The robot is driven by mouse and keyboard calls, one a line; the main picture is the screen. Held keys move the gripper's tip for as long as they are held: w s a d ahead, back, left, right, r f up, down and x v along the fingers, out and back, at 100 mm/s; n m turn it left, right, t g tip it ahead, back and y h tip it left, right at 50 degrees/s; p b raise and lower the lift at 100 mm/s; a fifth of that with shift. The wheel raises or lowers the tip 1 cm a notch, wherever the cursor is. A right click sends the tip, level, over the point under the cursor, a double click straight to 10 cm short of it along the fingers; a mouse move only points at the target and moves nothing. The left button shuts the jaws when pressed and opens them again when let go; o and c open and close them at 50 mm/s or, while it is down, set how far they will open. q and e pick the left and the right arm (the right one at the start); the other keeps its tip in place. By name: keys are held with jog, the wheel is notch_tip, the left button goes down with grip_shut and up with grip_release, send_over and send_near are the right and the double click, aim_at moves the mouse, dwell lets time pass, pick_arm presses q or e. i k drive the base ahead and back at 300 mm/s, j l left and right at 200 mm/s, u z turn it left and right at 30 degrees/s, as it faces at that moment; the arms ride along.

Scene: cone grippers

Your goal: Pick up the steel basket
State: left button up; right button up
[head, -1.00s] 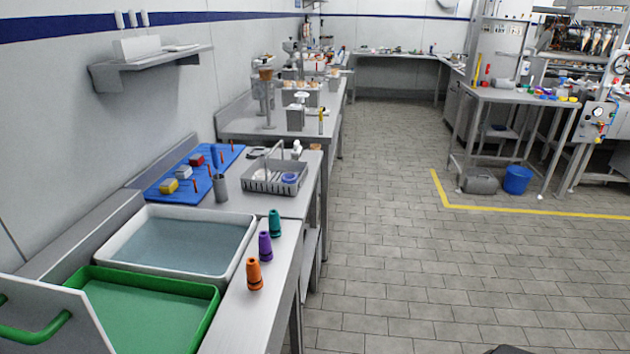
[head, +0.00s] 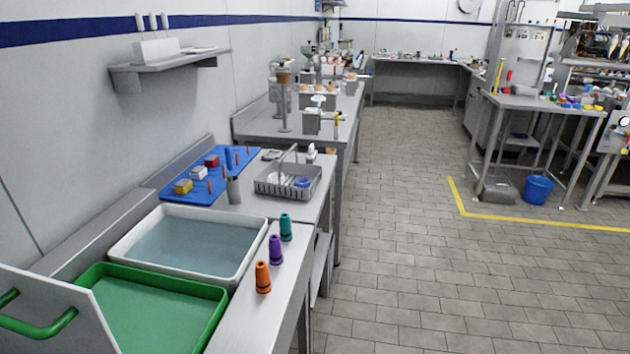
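The steel basket (head: 287,187) is a grey slotted basket with an upright handle. It stands on the steel counter (head: 240,206) along the left wall, near the counter's far right end. It holds some small things, among them a blue item and white items. Neither of my grippers shows in the head view.
A blue mat (head: 207,176) with blocks and orange pegs lies left of the basket, with a grey cup (head: 233,189) between. Nearer are a white tub (head: 188,246), a green tray (head: 160,310) and orange (head: 262,277), purple (head: 275,249) and teal (head: 286,227) cones. The tiled floor (head: 420,260) at right is clear.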

aim_at(291, 171)
jog(key=i+l+u, duration=0.5)
jog(key=u, duration=0.2)
jog(key=i+l+u, duration=0.15)
jog(key=l+u, duration=0.2)
jog(key=i+l+u, duration=0.1)
jog(key=l+u, duration=0.25)
jog(key=l, duration=0.2)
